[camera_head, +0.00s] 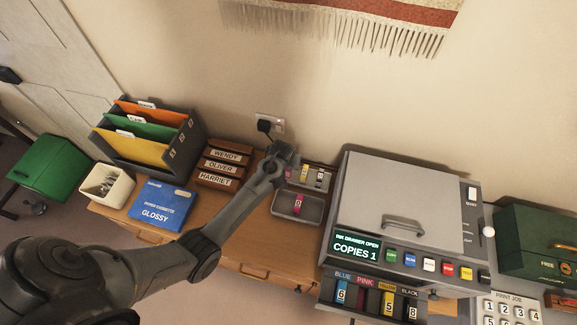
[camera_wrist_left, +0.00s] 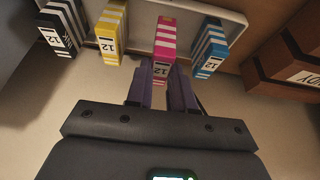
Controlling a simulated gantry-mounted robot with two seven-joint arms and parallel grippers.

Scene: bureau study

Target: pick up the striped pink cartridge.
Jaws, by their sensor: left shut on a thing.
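The striped pink cartridge (camera_wrist_left: 166,35), pink and white with a 12 on its label, stands in a pale tray (camera_wrist_left: 225,12) in the left wrist view. It is in a row with striped black (camera_wrist_left: 58,28), yellow (camera_wrist_left: 111,32) and blue (camera_wrist_left: 210,48) cartridges. My left gripper (camera_wrist_left: 160,72) is shut on the pink cartridge's near, labelled end. In the head view my left gripper (camera_head: 288,172) is at the left of the rear tray and partly hides its cartridges. My right gripper is not in view.
A front tray (camera_head: 312,213) holds another pink cartridge (camera_head: 297,204) marked 0. The copier (camera_head: 395,205) stands right, its ink drawer (camera_head: 375,285) open. Wooden name trays (camera_head: 220,167), a blue paper box (camera_head: 160,204) and a folder rack (camera_head: 185,145) stand left.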

